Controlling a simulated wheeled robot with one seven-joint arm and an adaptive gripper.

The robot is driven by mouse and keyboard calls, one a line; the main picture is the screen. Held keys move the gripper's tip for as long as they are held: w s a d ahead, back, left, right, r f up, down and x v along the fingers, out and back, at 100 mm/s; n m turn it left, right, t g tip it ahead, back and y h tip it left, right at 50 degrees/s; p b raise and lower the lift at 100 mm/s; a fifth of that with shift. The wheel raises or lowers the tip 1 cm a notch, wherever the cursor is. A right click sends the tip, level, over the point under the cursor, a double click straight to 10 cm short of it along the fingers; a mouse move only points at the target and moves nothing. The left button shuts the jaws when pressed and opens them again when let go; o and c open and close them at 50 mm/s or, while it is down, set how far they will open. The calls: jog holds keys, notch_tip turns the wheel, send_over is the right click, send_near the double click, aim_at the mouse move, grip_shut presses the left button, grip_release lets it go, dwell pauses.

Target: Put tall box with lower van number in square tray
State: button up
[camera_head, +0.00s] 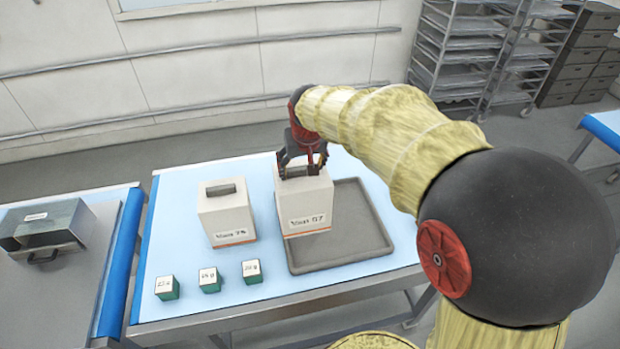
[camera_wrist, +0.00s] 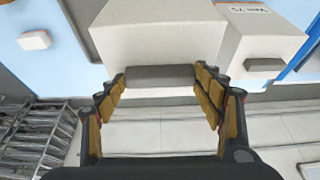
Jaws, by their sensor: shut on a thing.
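A tall white box labelled "Van 57" (camera_head: 305,212) is at the left part of the square grey tray (camera_head: 365,240). My gripper (camera_head: 303,171) is shut on this box's grey top handle. The wrist view shows the fingers (camera_wrist: 162,77) on both sides of the handle, with the box (camera_wrist: 160,28) beyond. I cannot tell whether its base touches the tray or hangs just above it. The other tall white box, whose label looks like "Van 75" (camera_head: 227,215), stands upright on the blue table to the left; it also shows in the wrist view (camera_wrist: 262,40).
Several small green cubes with white labelled tops (camera_head: 209,281) stand along the table's front. A small white block (camera_wrist: 35,40) lies on the blue surface in the wrist view. A metal case (camera_head: 45,228) is on the left table. The tray's right part is clear.

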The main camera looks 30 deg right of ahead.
jog(key=shift+w+d+f+p, duration=0.2)
jog(key=shift+w+d+f, duration=0.3)
jog(key=shift+f, duration=0.9)
jog(key=shift+w+d+f+p, duration=0.25)
jog(key=shift+d+f, duration=0.5)
jog(key=shift+f, duration=0.7)
jog(key=shift+w+d+f+p, duration=0.15)
jog(key=shift+w+d+f, duration=0.35)
jog(key=shift+f, duration=0.9)
jog(key=shift+s+d+f, duration=0.1)
jog(key=shift+f, duration=0.05)
jog(key=o, duration=1.8)
jog(key=shift+c, duration=0.2)
jog(key=shift+o, duration=0.4)
